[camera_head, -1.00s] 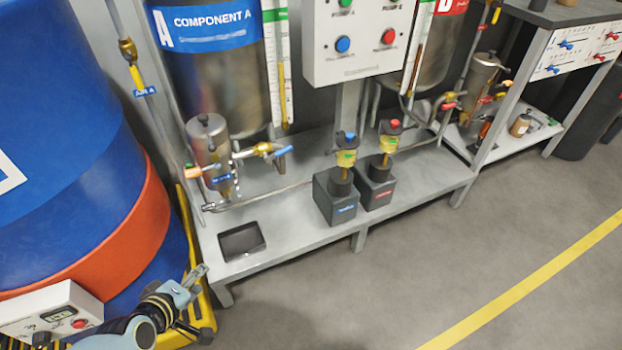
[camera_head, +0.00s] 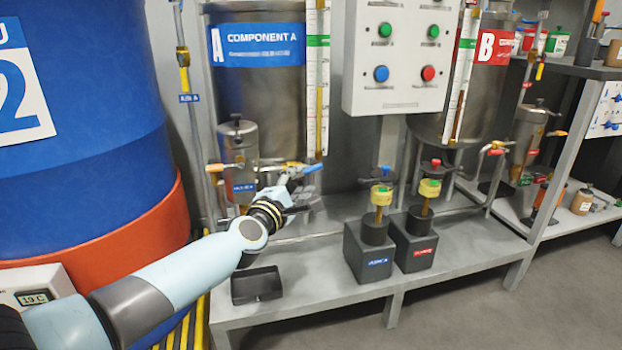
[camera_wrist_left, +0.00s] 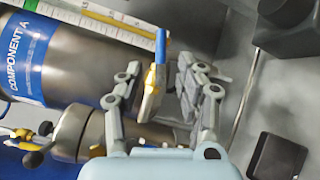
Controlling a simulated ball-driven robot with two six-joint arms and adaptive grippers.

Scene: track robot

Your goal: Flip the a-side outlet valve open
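The a-side outlet valve has a blue lever handle (camera_head: 312,168) and a brass-yellow body, below the Component A tank (camera_head: 262,95). In the head view the handle points right and slightly up. My left gripper (camera_head: 285,188) is just in front of and below the valve, partly hiding its body. In the left wrist view the gripper (camera_wrist_left: 170,85) is open, with a gap between its finger pads. The blue handle (camera_wrist_left: 160,48) shows at the gap's far end, close to the left finger; contact cannot be told. My right gripper is not in view.
A metal pot (camera_head: 238,145) with an orange-handled valve (camera_head: 222,167) stands left of my gripper. A black tray (camera_head: 257,285) lies on the grey bench (camera_head: 305,285) below. Two dark blocks with yellow-topped fittings (camera_head: 381,194) stand to the right. A large blue drum (camera_head: 85,120) is at left.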

